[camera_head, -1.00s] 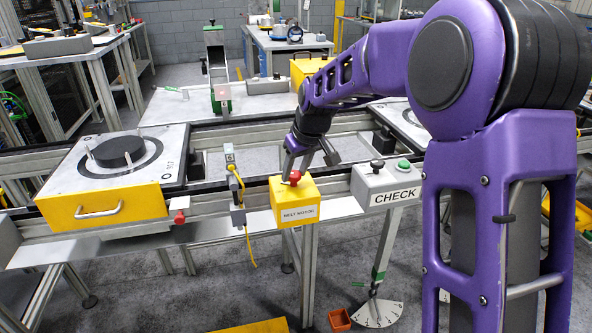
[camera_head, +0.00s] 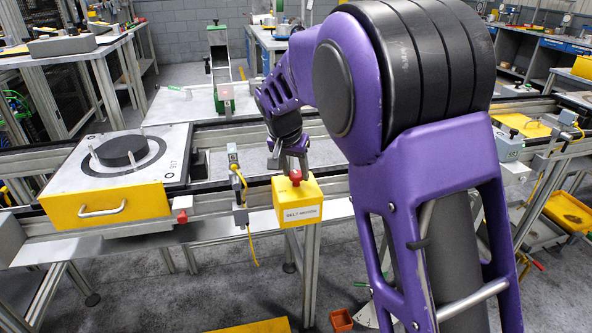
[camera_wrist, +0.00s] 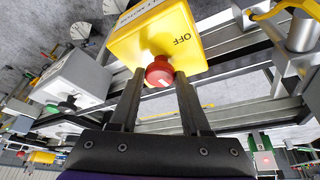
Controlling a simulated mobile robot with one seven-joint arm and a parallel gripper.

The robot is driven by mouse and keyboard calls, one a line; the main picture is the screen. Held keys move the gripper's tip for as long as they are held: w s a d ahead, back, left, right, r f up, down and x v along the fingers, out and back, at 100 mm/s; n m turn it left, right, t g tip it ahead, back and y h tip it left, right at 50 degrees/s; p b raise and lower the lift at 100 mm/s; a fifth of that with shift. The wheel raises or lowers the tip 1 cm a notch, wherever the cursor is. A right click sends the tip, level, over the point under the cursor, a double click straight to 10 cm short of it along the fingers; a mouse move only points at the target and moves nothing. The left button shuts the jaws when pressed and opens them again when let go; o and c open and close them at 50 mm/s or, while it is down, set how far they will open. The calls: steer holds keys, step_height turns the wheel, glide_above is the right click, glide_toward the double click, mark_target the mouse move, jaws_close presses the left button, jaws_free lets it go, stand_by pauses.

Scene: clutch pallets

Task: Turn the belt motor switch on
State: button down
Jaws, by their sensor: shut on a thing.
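The belt motor switch is a yellow box (camera_head: 298,204) labelled BELT MOTOR with a red knob (camera_head: 296,176), on the front rail of the belt line. In the wrist view the yellow box (camera_wrist: 158,38) shows the word OFF, and the red knob (camera_wrist: 158,72) sits between my fingertips. My gripper (camera_wrist: 159,80) is shut on the red knob, one finger on either side. In the head view my gripper (camera_head: 291,160) is just behind the knob, partly hidden by it.
A yellow-fronted plate unit (camera_head: 110,205) with a black disc stands at left. A small sensor post with a yellow cable (camera_head: 238,190) stands close left of the switch. A grey box with a green button (camera_wrist: 75,80) is beside it in the wrist view. My arm hides the right middle.

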steer(key=shift+a+m+h, duration=0.1)
steer(key=shift+m+h, duration=0.3)
steer(key=shift+m, duration=0.6)
steer(key=shift+g, duration=0.3)
steer(key=shift+c, duration=1.9)
jaws_free()
steer(key=p+v, duration=0.2)
steer(key=v, duration=1.5)
steer(key=shift+r+p, duration=0.15)
steer(key=shift+p, duration=0.15)
steer(key=shift+s, duration=0.1)
